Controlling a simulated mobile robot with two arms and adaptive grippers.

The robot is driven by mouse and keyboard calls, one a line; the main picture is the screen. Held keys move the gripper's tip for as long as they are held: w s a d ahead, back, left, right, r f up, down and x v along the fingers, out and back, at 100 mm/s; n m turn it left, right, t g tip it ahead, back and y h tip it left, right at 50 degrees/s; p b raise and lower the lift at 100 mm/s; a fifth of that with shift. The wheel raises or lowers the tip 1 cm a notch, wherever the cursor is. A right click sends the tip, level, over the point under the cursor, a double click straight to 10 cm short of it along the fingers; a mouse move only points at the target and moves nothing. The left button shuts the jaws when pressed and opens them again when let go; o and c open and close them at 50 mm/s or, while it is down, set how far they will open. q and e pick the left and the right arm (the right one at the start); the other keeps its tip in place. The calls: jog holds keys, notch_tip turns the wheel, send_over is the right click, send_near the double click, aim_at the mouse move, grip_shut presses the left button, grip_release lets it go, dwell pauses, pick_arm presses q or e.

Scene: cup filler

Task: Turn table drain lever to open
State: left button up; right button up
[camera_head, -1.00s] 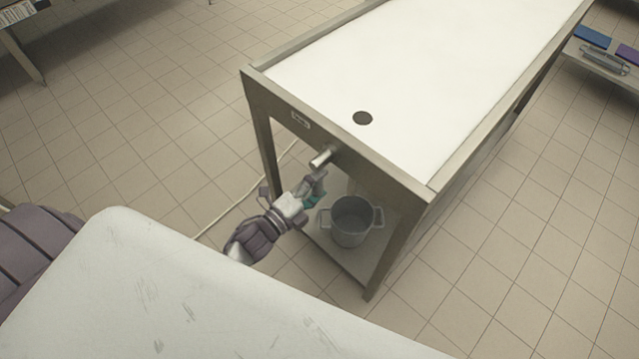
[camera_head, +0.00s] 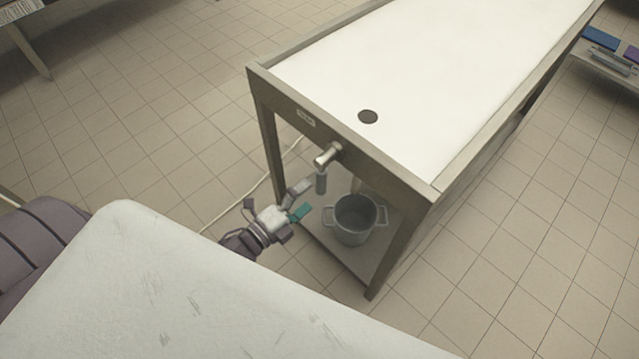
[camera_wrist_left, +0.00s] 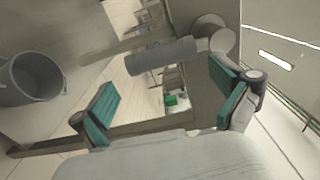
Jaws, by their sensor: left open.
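The drain lever (camera_head: 321,183) is a grey cylindrical handle hanging down from the metal drain pipe (camera_head: 328,153) on the end of the white-topped table (camera_head: 434,196). My left gripper (camera_head: 304,199) is just left of and below the lever, open and apart from it. In the left wrist view the lever (camera_wrist_left: 163,56) lies ahead of the open fingers of the gripper (camera_wrist_left: 168,101), with nothing between the pads. The lever joins a round fitting (camera_wrist_left: 211,32) there. My right gripper is not in view.
A grey pot (camera_head: 353,220) with two handles stands on the table's lower shelf, right of the lever; it also shows in the left wrist view (camera_wrist_left: 31,77). A dark round drain hole (camera_head: 368,117) is in the tabletop. A table leg (camera_head: 271,155) stands left of the lever.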

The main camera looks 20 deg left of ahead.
pick_arm(q)
jog(key=v, duration=0.6)
jog(key=shift+s, duration=0.25)
jog(key=shift+a, duration=0.1)
jog(key=s+a+f+n+g+y+p, duration=0.1)
jog(key=s+f+n+g+y, duration=0.35)
jog(key=f, duration=0.85)
jog(key=s+a+f+n+g+y+p, duration=0.1)
jog(key=s+f+n+g, duration=0.3)
jog(key=f+n, duration=0.6)
jog(key=s+d+f+n+g, duration=0.1)
jog(key=s+f+n+g, duration=0.1)
jog(key=s+f, duration=0.4)
jog(key=s+d+f+n+g+p, duration=0.1)
jog(key=s+f+g, duration=0.4)
jog(key=s, duration=0.7)
notch_tip(320, 180, down, 2)
jog(key=shift+s+f+n+y, duration=0.1)
jog(key=shift+s+n+y, duration=0.25)
jog(key=shift+n, duration=0.5)
jog(key=shift+d, duration=0.1)
